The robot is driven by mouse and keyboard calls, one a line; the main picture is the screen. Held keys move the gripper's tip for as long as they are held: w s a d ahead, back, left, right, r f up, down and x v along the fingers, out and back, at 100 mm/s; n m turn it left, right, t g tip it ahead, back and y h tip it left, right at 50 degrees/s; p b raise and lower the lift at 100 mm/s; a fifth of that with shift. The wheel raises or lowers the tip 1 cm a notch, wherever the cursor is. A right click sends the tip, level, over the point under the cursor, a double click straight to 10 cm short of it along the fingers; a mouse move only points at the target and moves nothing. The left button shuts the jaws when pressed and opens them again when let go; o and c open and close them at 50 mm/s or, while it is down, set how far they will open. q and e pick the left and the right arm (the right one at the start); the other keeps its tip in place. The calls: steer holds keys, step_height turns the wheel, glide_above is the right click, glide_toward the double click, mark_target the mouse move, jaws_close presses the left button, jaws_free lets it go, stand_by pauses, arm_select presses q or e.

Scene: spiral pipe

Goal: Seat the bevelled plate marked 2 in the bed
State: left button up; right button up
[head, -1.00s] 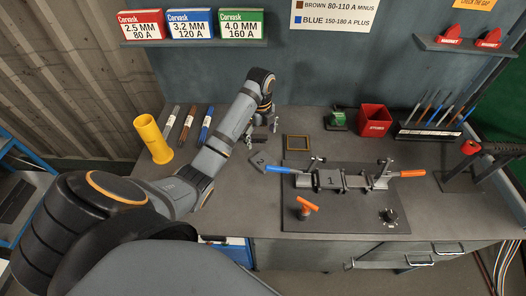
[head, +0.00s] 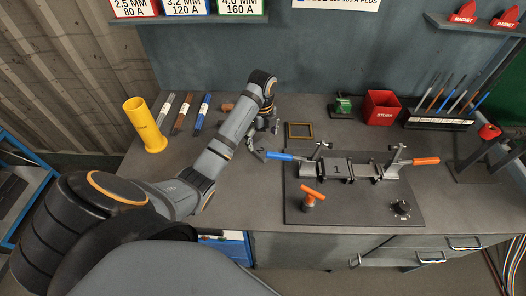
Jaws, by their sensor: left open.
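The grey plate marked 2 (head: 260,152) lies on the bench left of the fixture, close to the end of the blue clamp handle (head: 281,156). My left gripper (head: 262,137) is open above the plate, partly covering it. Whether the fingers touch the plate, I cannot tell. The bed (head: 362,170) is the metal fixture on a dark base board (head: 340,208). The plate marked 1 (head: 337,169) sits in its left part. An orange clamp handle (head: 425,161) sticks out to the right. My right gripper is not in view.
An orange T-handle (head: 312,196) and a dark round knob (head: 402,207) stand on the board's front. Behind are a brown frame (head: 300,130), a red bin (head: 381,107) and a rod rack (head: 437,120). A yellow tube (head: 145,126) stands left.

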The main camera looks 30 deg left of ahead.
mark_target(263, 148)
arm_select(q)
steer(key=f, duration=0.3)
steer(key=shift+d+p, duration=0.25)
steer(key=shift+p, duration=0.1)
steer(key=shift+f, duration=0.35)
steer(key=c, duration=1.7)
steer(key=shift+a+r, duration=0.1)
steer(key=shift+c, duration=1)
steer(key=shift+w+r, duration=0.1)
steer(key=shift+r, duration=0.2)
step_height(263, 148, up, 3)
steer(key=shift+f, duration=0.1)
step_height(263, 148, up, 7)
steer(key=p, duration=0.6)
